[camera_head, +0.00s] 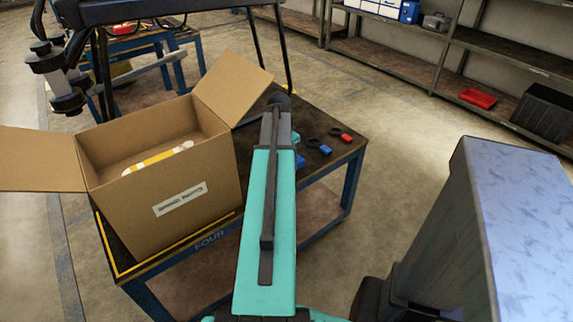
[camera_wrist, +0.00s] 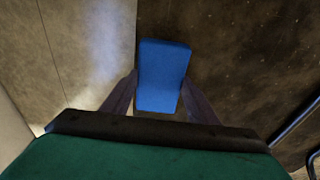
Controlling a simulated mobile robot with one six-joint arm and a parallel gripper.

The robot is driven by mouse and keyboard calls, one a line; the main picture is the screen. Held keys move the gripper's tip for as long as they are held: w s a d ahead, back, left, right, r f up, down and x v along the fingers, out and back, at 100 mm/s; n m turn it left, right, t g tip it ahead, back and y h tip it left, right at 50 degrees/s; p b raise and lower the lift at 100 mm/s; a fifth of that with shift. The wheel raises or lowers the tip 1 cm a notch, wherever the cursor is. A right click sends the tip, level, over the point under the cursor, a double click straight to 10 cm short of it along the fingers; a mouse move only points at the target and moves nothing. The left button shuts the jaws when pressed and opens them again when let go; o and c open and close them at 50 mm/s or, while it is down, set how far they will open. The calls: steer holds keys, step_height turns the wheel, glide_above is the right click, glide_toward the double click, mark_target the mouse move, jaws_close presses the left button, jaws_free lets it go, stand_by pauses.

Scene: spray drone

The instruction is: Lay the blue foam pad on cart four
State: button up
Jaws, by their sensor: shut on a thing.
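The blue foam pad (camera_wrist: 163,72) is between the two dark fingers of my gripper (camera_wrist: 161,84) in the wrist view, and the gripper is shut on it. A dark brown surface, apparently the cart top, lies behind the pad; the gap between them cannot be judged. Cart four (camera_head: 209,241), with a dark top, blue frame and "FOUR" on its front edge, stands at centre left in the head view. My teal arm reaches over it and hides my gripper there. A bit of blue (camera_head: 300,161) shows beside the arm; I cannot tell whether it is the pad.
An open cardboard box (camera_head: 160,195) fills the cart's left part, with a white and yellow thing (camera_head: 158,160) inside. Small blue (camera_head: 326,150) and red (camera_head: 346,138) items lie at the cart's far right. A dark drone frame (camera_head: 120,12) rises behind. Shelves line the back.

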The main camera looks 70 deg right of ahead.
steer(key=shift+w+d+f, duration=0.1)
steer(key=shift+w+d, duration=0.2)
steer(key=shift+d, duration=0.55)
steer(key=shift+f, duration=1.75)
steer(key=shift+f, duration=0.15)
steer(key=o, duration=1)
steer(key=shift+w+a+r, duration=0.1)
steer(key=shift+a+r, duration=0.05)
steer(key=shift+r, duration=1.15)
steer(key=shift+w+a+r, duration=0.1)
steer(key=shift+a+r, duration=0.05)
steer(key=shift+r, duration=1.15)
steer(key=shift+w+a+r, duration=0.1)
steer(key=shift+a+r, duration=0.05)
steer(key=shift+r, duration=1.15)
